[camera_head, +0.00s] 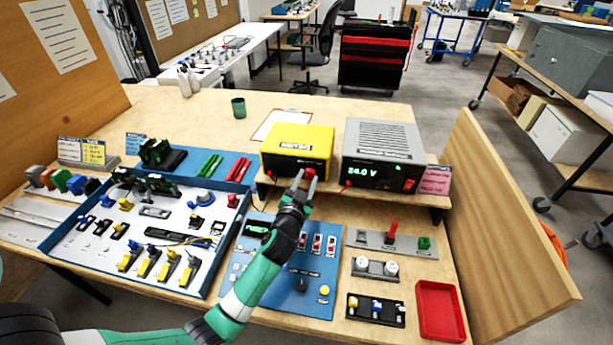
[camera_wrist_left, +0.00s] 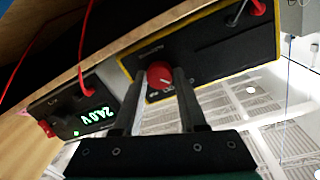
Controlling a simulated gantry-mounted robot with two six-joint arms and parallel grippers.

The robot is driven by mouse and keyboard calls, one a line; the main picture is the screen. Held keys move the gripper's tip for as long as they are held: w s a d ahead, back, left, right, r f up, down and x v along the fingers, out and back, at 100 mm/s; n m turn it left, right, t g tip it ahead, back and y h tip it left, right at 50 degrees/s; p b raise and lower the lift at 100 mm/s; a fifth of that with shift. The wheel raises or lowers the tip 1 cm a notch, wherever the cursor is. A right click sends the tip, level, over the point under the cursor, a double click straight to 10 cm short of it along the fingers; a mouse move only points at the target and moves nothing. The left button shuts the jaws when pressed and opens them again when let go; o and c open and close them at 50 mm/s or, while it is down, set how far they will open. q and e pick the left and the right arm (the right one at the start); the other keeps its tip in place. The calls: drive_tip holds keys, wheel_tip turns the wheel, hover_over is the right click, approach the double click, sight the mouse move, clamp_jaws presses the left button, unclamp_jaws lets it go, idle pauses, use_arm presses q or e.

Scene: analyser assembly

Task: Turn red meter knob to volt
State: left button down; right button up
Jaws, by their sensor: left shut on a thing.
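The yellow meter (camera_head: 298,140) stands on the raised shelf at the back of the bench. Its red knob (camera_wrist_left: 159,75) shows in the left wrist view, between my two fingers, with a pale pointer mark on it. My left gripper (camera_head: 305,178) reaches up to the meter's front face and is shut on the red knob; it also shows in the left wrist view (camera_wrist_left: 160,92). The meter's dial lettering is too small to read. My right gripper is in neither view.
A grey power supply (camera_head: 384,142) reading 24.0 V stands right beside the meter. Red leads run from the front panels. Below lie a blue switch panel (camera_head: 318,292), a parts tray (camera_head: 62,246) and a red bin (camera_head: 440,312). A wooden wall (camera_head: 505,215) bounds the right side.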

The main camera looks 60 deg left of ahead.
use_arm(q)
drive_tip(key=m+p, duration=0.2)
drive_tip(key=m, duration=0.2)
drive_tip(key=shift+r+g, duration=0.2)
drive_tip(key=shift+g, duration=0.1)
drive_tip(key=shift+m+p, duration=1)
drive_tip(key=shift+m, duration=0.8)
drive_tip(key=shift+f, duration=0.1)
drive_tip(key=shift+c, duration=2.3)
unclamp_jaws()
drive_tip(key=shift+s+d, duration=0.3)
drive_tip(key=shift+d, duration=0.15)
drive_tip(key=p+v, duration=0.2)
drive_tip(key=v, duration=0.8)
drive_tip(key=shift+d, duration=0.25)
